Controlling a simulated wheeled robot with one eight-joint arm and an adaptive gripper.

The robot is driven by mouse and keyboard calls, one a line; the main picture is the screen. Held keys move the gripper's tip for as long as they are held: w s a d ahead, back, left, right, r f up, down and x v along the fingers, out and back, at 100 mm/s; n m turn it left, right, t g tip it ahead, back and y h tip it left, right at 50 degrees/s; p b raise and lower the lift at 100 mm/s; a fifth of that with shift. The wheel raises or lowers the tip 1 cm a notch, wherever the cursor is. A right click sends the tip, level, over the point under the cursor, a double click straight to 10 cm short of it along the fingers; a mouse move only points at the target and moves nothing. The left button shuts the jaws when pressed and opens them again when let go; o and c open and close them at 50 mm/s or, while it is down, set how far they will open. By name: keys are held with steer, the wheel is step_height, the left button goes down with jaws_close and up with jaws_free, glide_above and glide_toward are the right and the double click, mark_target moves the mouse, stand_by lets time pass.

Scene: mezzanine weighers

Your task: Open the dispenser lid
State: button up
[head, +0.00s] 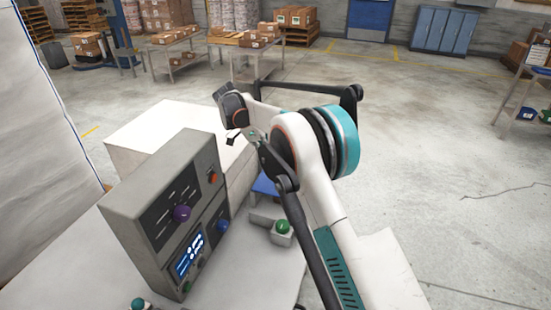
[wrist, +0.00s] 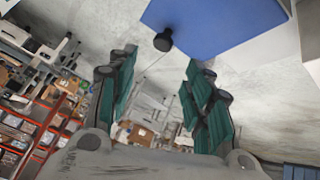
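A flat blue panel (wrist: 220,24) with a black round knob (wrist: 163,40) shows at the top of the wrist view; it looks like the dispenser lid. In the head view a small blue patch (head: 265,186) shows beside my arm, probably the same part, mostly hidden behind the arm. I cannot tell the lid's angle. My gripper (wrist: 162,62) has its two teal fingers wide apart with nothing between them. The knob appears beyond the fingertips, apart from them.
A grey control box (head: 165,215) with a purple knob, buttons and a lit display stands on the pale bench (head: 85,270). A white box (head: 150,140) is behind it. A green button (head: 283,227) sits near my arm. Open floor lies to the right.

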step_height(320, 180, up, 10)
stand_by(0.6)
steer(key=shift+d+r, duration=0.1)
